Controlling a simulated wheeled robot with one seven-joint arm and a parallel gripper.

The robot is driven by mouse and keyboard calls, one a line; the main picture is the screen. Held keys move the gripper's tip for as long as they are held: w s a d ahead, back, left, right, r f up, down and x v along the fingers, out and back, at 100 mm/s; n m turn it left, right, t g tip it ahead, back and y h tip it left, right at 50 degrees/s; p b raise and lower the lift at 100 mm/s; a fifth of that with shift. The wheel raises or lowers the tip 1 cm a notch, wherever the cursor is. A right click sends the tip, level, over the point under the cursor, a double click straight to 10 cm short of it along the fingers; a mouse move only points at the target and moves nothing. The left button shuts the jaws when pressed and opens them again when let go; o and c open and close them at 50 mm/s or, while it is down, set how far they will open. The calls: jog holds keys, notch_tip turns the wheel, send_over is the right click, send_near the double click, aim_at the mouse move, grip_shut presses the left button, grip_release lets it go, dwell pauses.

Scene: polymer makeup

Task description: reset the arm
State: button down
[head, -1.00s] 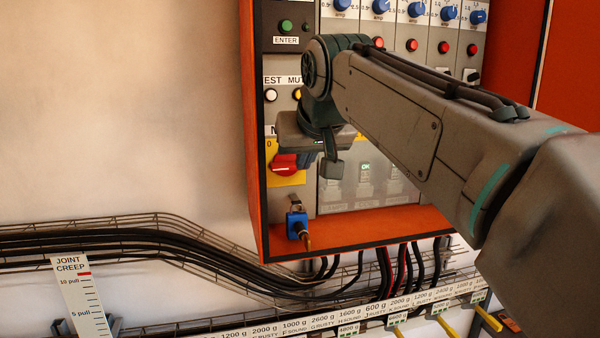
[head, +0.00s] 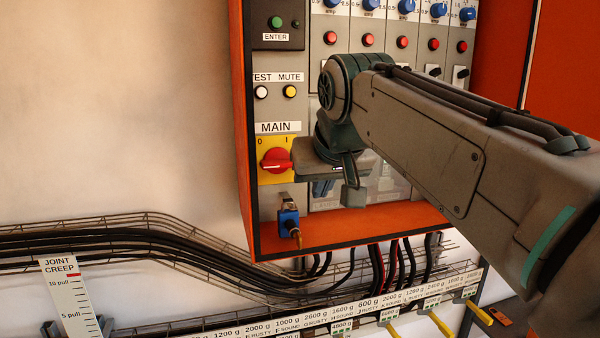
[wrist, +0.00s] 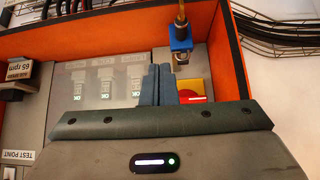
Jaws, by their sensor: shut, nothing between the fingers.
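My arm (head: 430,130) reaches in from the right in the head view, bent at a dark joint. My gripper (wrist: 158,70) shows in the wrist view with its two blue-grey fingers together and nothing between them. In the head view its fingers (head: 322,187) are partly hidden behind the hand. The gripper is in front of the lower panel, just right of the red MAIN switch (head: 276,160) on its yellow plate. The switch also shows in the wrist view (wrist: 193,97), partly covered by the hand. I cannot tell whether the fingers touch the panel.
The orange cabinet frame (head: 350,226) borders the panel. Black cables in a wire tray (head: 150,240) run below. A JOINT CREEP scale (head: 68,295) stands at lower left. The wall at left is bare.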

jog(key=s+d+f+m+g, duration=0.1)
jog(key=s+d+f, duration=0.2)
jog(key=f, duration=0.6)
jog(key=s+d+f+m+g+h, duration=0.1)
jog(key=s+d+f, duration=0.3)
jog(key=s+f, duration=0.4)
jog(key=s+d+f+g, duration=0.2)
jog(key=s+d+f, duration=0.2)
jog(key=f, duration=0.8)
jog(key=shift+s+d+m+g+h, duration=0.3)
jog(key=shift+s+m+g, duration=0.1)
jog(key=shift+s, duration=0.45)
jog(key=shift+a, duration=0.1)
